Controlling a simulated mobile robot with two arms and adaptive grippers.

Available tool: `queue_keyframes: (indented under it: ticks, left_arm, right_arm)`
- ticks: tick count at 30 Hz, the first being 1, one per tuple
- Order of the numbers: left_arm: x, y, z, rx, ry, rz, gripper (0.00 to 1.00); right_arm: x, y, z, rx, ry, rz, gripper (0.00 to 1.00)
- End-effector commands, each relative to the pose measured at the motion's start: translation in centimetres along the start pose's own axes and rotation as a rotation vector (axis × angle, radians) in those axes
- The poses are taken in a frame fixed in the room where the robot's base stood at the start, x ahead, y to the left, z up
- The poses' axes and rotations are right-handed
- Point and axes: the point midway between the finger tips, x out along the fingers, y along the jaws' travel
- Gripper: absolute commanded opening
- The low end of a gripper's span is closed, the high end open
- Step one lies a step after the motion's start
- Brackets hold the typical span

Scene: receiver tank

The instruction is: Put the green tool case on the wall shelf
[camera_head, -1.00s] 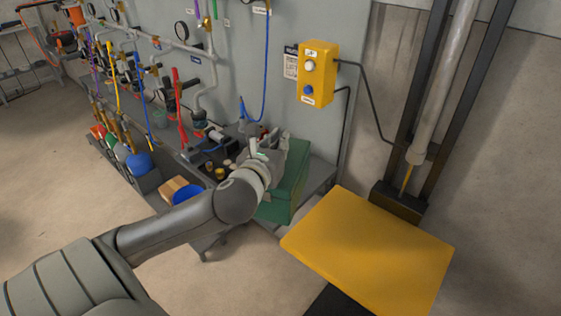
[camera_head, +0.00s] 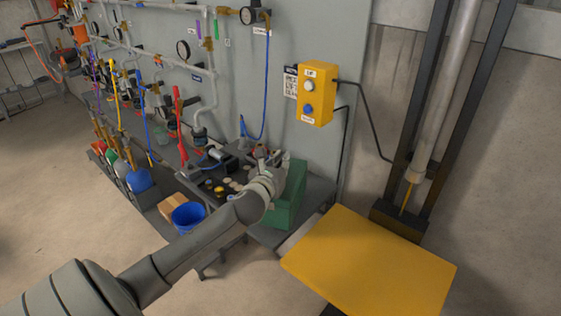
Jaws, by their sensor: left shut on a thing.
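The green tool case (camera_head: 290,199) stands at the right end of the grey bench shelf (camera_head: 318,190) along the wall panel. My left gripper (camera_head: 277,172) is at the upper left side of the case and is shut on it; the fingertips are partly hidden by the gripper body. The case looks upright, and I cannot tell whether its underside touches the shelf. My right gripper is outside the view.
A yellow platform (camera_head: 370,262) stands to the right of the shelf, below a yellow button box (camera_head: 317,94). A blue bucket (camera_head: 188,216) and a cardboard box (camera_head: 171,206) sit left of my arm. Pipes, gauges and small parts crowd the panel and shelf. Floor at left is clear.

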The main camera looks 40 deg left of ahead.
Motion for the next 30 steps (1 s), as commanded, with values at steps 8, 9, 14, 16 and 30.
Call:
queue_keyframes:
  ticks: [8,9,14,16,30]
  left_arm:
    - [0.8,0.2,-2.1,-0.002,-0.009,0.0,0.0]
    - [0.8,0.1,-2.4,-0.002,-0.01,-0.001,0.0]
    - [0.9,0.1,-2.8,0.001,-0.011,-0.002,0.0]
    - [0.9,0.1,-2.8,0.001,-0.012,-0.002,0.0]
    - [0.9,0.2,-3.5,0.001,0.002,0.001,0.32]
  right_arm:
    - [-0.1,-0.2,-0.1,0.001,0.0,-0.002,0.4]
    - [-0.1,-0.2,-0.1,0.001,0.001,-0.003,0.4]
    - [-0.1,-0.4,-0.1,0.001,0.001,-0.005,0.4]
    - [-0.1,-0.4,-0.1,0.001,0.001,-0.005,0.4]
    - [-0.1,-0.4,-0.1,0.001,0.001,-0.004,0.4]
